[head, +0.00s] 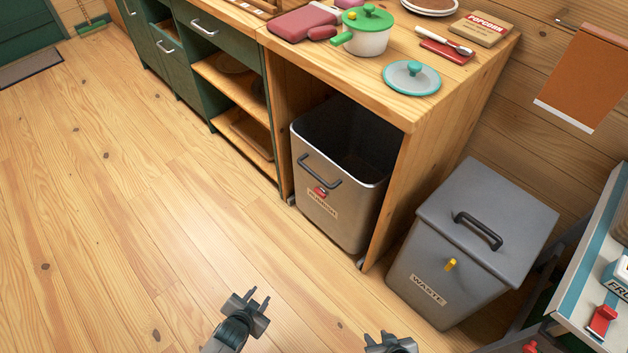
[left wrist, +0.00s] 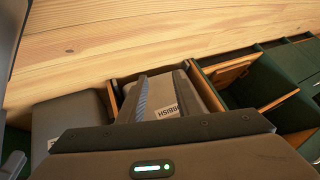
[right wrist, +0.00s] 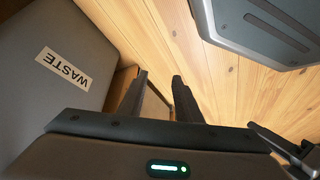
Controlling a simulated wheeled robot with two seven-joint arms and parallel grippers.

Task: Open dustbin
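A grey WASTE bin (head: 445,285) stands on the floor at the right end of the counter. Its flat lid (head: 520,215) is down, with a black handle (head: 479,231) on top and a yellow tab (head: 450,265) at the front. The right wrist view shows its side (right wrist: 45,95) and label. A light grey RUBBISH bin (head: 335,215) stands under the counter with an open top; it also shows in the left wrist view (left wrist: 203,92). My left gripper (head: 258,295) is open and empty over the floor. My right gripper (head: 388,342) is open and empty, in front of the WASTE bin.
The wooden counter (head: 390,105) holds a white pot (head: 362,40), a teal lid (head: 411,77) and a popcorn box (head: 482,28). A blue-edged table (head: 590,250) stands close to the WASTE bin's right. The floor (head: 140,200) to the left is clear.

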